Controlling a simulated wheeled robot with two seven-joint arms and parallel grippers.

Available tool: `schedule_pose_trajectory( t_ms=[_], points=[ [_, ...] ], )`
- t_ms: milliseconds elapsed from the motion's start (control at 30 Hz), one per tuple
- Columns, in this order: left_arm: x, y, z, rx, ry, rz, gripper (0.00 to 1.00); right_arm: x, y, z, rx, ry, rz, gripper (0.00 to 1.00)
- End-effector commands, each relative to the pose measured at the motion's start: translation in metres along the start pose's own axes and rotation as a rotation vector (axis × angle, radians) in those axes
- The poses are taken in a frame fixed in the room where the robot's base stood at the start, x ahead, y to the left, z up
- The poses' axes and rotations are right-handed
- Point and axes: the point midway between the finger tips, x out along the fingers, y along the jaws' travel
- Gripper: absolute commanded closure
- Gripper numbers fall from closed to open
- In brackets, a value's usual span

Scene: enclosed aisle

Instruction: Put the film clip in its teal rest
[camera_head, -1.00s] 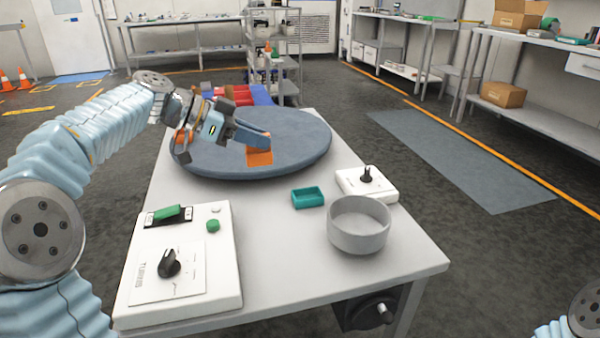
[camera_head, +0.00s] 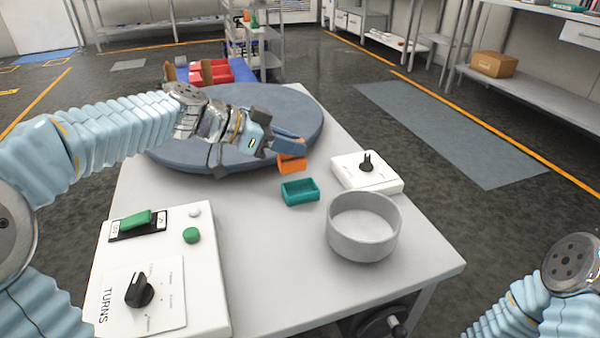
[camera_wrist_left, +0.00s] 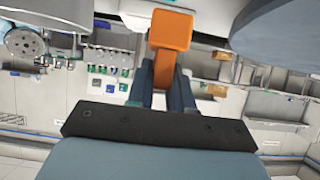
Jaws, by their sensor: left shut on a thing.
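The orange film clip (camera_head: 292,164) is held between the fingers of my left gripper (camera_head: 289,147). The clip hangs below the fingertips, above the table near the edge of the round grey-blue turntable. In the left wrist view the orange clip (camera_wrist_left: 170,30) shows between the two dark fingers. The teal rest (camera_head: 300,198) is a small open tray on the table, just in front of the clip in the head view. It looks empty. My right gripper is out of view; only part of that arm shows at the lower right.
The turntable (camera_head: 200,152) fills the table's far part. A grey round bowl (camera_head: 362,240) and a white box with a black knob (camera_head: 366,170) stand right of the rest. A white control panel (camera_head: 205,290) lies at front left. Bare table separates panel and bowl.

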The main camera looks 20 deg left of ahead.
Motion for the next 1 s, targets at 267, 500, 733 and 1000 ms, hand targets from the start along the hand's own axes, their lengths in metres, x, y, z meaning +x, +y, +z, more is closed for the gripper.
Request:
schedule_pose_trajectory(
  t_ms=[267, 500, 733, 1000],
  points=[
    [0.027, 0.015, 0.016, 0.002, -0.001, 0.002, 1.00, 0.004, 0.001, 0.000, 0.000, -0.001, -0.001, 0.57],
    [0.043, 0.016, 0.044, -0.001, -0.004, 0.002, 1.00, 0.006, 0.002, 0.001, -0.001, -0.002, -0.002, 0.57],
    [0.045, 0.016, 0.049, -0.003, -0.010, 0.004, 0.75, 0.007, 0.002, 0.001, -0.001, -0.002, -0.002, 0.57],
    [0.046, 0.017, 0.049, -0.001, -0.010, 0.007, 0.54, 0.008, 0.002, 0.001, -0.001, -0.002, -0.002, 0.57]
  ],
)
